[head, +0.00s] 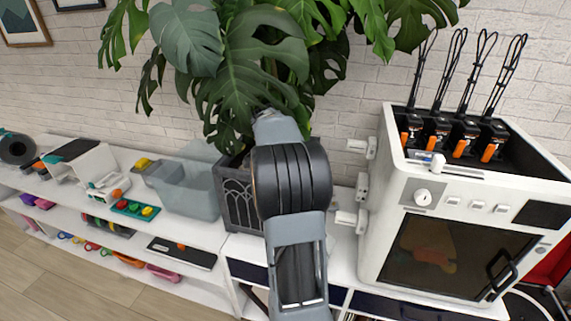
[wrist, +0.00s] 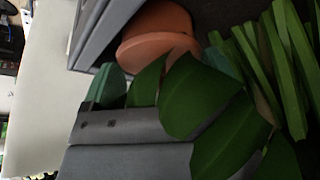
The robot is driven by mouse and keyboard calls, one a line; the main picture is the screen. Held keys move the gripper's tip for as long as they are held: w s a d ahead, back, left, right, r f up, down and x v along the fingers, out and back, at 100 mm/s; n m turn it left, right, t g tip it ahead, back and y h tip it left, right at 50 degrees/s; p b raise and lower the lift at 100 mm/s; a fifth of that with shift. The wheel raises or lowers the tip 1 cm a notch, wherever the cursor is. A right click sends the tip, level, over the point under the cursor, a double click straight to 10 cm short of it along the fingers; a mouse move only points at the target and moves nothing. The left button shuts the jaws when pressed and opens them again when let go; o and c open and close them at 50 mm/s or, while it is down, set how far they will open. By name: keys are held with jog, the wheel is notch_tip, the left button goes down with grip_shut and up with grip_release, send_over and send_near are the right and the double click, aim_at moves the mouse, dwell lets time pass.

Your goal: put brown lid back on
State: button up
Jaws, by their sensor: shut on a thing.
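Green leaves (wrist: 205,95) cover much of the space by the lower finger and hide part of the grip. In the head view, my arm reaches up in front of the potted plant, and my gripper and the lid are hidden behind the arm and leaves. I cannot make out the container that the lid belongs to.
The large leafy plant (head: 240,70) stands in a dark grey planter (head: 238,205). A white oven-like machine (head: 390,195) with black-and-orange tools on top is close on the right. A translucent bin (head: 190,190) and small items crowd the white shelf (head: 190,236) on the left.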

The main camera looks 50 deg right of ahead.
dwell(0.3)
jog(key=o, duration=0.8)
jog(key=shift+r, duration=0.15)
jog(key=shift+r+p, duration=2.45)
jog(key=shift+r, duration=0.9)
grip_shut()
jog(key=shift+f, duration=0.2)
